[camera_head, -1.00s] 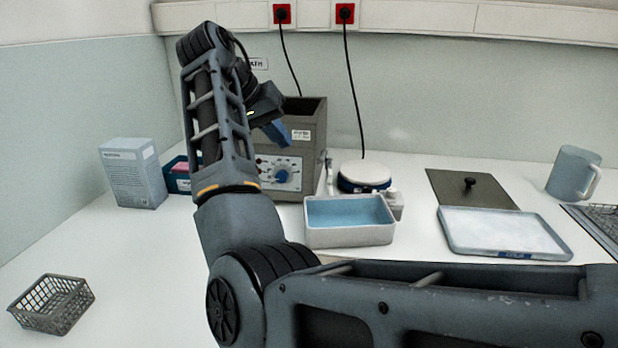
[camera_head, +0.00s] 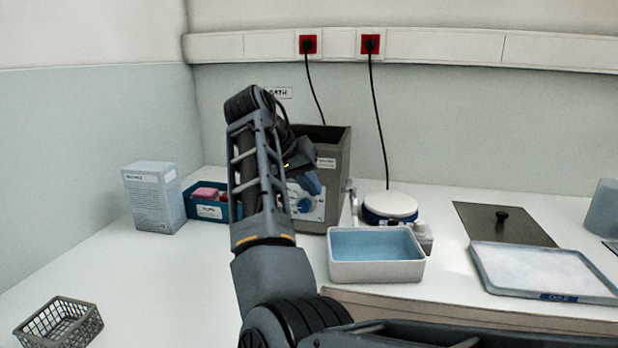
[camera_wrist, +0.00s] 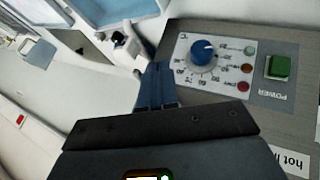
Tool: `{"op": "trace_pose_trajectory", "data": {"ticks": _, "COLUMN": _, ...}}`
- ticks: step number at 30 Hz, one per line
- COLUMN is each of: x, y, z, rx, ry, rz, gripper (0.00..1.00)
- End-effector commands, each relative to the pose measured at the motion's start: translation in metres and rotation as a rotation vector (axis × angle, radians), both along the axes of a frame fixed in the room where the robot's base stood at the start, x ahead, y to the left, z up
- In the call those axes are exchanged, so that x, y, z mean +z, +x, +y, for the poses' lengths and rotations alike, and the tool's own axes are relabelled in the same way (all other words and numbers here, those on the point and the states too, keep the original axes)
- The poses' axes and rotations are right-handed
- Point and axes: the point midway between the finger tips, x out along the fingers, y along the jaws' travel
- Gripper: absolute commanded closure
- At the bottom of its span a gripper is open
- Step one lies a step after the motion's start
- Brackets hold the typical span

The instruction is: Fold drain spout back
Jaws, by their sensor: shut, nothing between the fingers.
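The grey water bath (camera_head: 338,175) stands at the back of the bench, with a blue knob on its front panel. In the wrist view the panel shows upside down, with the knob (camera_wrist: 203,51) and a green power switch. A pale upright drain spout (camera_head: 353,203) shows at the bath's right side, and small in the wrist view (camera_wrist: 128,42), with a dark end; its exact pose is hard to tell. My gripper (camera_head: 314,185) is in front of the panel, its blue fingers (camera_wrist: 157,72) shut and empty. In the wrist view the fingertips point toward the spout, seemingly apart from it.
A white tub with a blue interior (camera_head: 375,270) stands in front of the spout. A round white-topped device (camera_head: 388,205) and a small bottle (camera_head: 421,236) stand close by. A box (camera_head: 153,198) and a blue bin (camera_head: 230,211) are left. A dark lid (camera_head: 500,232) and tray (camera_head: 545,296) lie right.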

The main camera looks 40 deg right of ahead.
Motion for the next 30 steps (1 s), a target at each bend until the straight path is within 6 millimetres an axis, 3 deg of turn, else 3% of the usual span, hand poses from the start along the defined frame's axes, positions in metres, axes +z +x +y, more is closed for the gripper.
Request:
{"op": "trace_pose_trajectory", "data": {"ticks": 9, "x": -0.046, "y": -0.006, "z": -0.038, "rx": -0.002, "ry": 0.001, "rz": 0.001, "gripper": 1.0}}
{"op": "trace_pose_trajectory", "data": {"ticks": 18, "x": -0.045, "y": -0.029, "z": -0.06, "rx": 0.0, "ry": -0.001, "rz": 0.001, "gripper": 1.0}}
{"op": "trace_pose_trajectory", "data": {"ticks": 30, "x": -0.045, "y": -0.031, "z": -0.063, "rx": 0.001, "ry": 0.0, "rz": 0.001, "gripper": 1.0}}
